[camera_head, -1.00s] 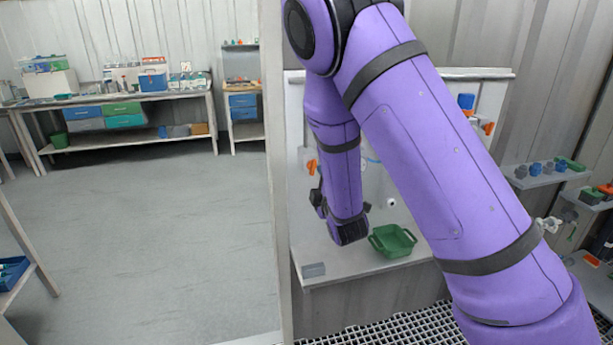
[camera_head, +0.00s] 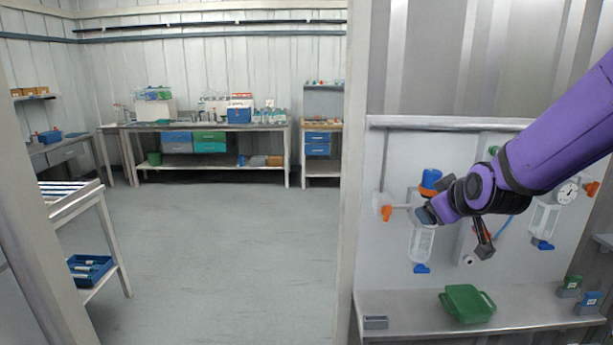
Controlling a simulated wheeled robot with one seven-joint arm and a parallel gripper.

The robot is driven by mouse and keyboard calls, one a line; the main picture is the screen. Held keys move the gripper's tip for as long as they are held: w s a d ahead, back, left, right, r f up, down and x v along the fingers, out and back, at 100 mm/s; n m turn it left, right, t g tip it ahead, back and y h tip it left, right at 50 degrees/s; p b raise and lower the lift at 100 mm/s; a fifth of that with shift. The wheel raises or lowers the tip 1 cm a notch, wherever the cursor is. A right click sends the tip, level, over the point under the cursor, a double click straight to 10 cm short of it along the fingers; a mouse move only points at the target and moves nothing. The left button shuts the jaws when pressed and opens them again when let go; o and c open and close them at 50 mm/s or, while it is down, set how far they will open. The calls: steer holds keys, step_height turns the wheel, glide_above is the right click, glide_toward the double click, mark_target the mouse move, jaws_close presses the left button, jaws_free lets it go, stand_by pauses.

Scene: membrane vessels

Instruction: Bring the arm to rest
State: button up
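My purple arm (camera_head: 560,140) reaches in from the right edge, in front of the white wall panel. Its dark joint and folded wrist are near the panel's middle. The wrist partly covers the panel's fittings.
The panel carries a clear vessel with a blue cap (camera_head: 431,180), an orange valve (camera_head: 387,212) and a gauge (camera_head: 567,194). A grey shelf (camera_head: 410,312) juts out below. A post (camera_head: 356,170) stands left of the panel. Open floor (camera_head: 230,250) lies beyond, with benches behind.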

steer(key=s+d+r+m+g, duration=0.1)
steer(key=s+r+m+g, duration=0.2)
steer(key=s, duration=1)
steer(key=s+d+r+m+g, duration=0.1)
steer(key=s+r, duration=0.4)
steer(key=s, duration=0.9)
steer(key=shift+s+d+m+g, duration=0.3)
steer(key=shift+m+g, duration=0.6)
steer(key=shift+m, duration=0.2)
steer(key=shift+r, duration=0.1)
